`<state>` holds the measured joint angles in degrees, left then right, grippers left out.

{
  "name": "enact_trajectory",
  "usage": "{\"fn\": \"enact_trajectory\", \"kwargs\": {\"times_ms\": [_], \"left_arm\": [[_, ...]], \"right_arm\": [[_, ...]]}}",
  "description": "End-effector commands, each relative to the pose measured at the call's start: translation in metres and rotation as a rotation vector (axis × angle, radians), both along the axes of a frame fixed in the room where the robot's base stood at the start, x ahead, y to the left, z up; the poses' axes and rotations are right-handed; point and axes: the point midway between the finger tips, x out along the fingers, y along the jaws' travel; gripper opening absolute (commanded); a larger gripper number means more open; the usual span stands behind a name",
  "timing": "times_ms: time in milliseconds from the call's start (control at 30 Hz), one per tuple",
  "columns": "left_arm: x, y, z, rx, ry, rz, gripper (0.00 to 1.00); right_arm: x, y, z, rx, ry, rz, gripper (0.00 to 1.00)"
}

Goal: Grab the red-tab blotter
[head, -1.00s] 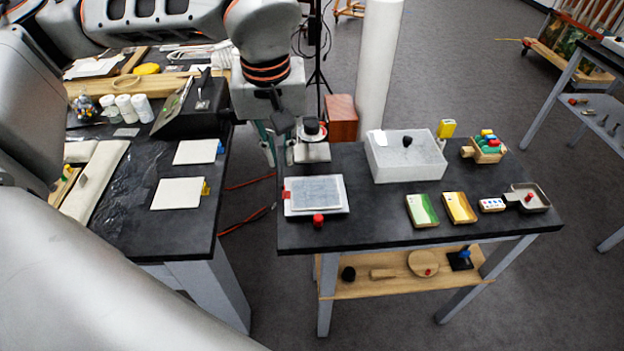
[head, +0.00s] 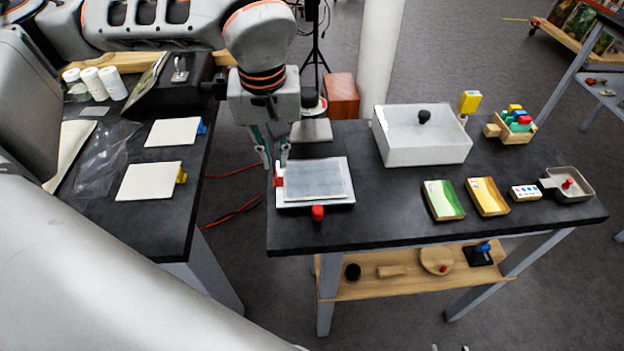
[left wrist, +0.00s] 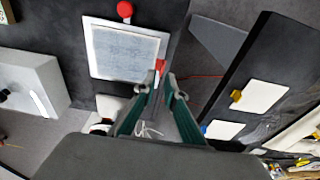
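The red-tab blotter (head: 347,203) is a flat white slab at the left end of the right-hand table, with a grey sheet (head: 314,179) on it. Its red tab (head: 278,182) points left, towards the gap between the tables. My left gripper (head: 274,163) is open and empty, with its fingertips just behind the tab. In the left wrist view the blotter (left wrist: 89,55) lies ahead, and the red tab (left wrist: 160,66) shows right by the tips of the open fingers (left wrist: 163,80). I cannot tell whether they touch. My right gripper is not in view.
A red-knobbed item (head: 318,213) stands at the blotter's front edge. A white basin (head: 425,150) is to the right. Blotters with a blue tab (head: 172,132) and a yellow tab (head: 148,181) lie on the left table. The gap between tables is open.

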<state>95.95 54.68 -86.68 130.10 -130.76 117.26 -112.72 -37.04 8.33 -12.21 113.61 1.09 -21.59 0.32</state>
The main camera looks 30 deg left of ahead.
Motion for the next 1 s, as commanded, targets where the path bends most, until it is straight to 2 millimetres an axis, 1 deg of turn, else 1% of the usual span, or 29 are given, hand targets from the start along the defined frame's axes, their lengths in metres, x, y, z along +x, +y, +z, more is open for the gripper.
{"fn": "enact_trajectory", "kwargs": {"times_ms": [300, 400, 667, 700, 733, 1000], "left_arm": [[0.002, 0.006, -0.042, 0.0, 0.004, 0.0, 0.11], [0.003, 0.006, -0.051, 0.0, 0.004, 0.0, 0.11], [0.004, 0.006, -0.054, 0.001, -0.001, 0.0, 0.11], [0.004, 0.007, -0.054, 0.001, -0.001, 0.0, 0.09], [0.004, 0.006, -0.054, 0.001, -0.001, 0.0, 0.01], [0.004, 0.006, -0.053, 0.0, 0.0, 0.0, 0.0]], "right_arm": [[0.003, -0.001, -0.003, 0.0, -0.003, -0.008, 0.4], [0.003, -0.002, -0.004, -0.001, -0.003, -0.008, 0.4], [0.005, -0.003, -0.001, -0.003, -0.008, -0.009, 0.4], [0.005, -0.003, -0.001, -0.003, -0.008, -0.009, 0.4], [0.005, -0.003, -0.001, -0.003, -0.008, -0.009, 0.4], [0.005, -0.003, -0.001, -0.004, -0.008, -0.008, 0.4]]}}
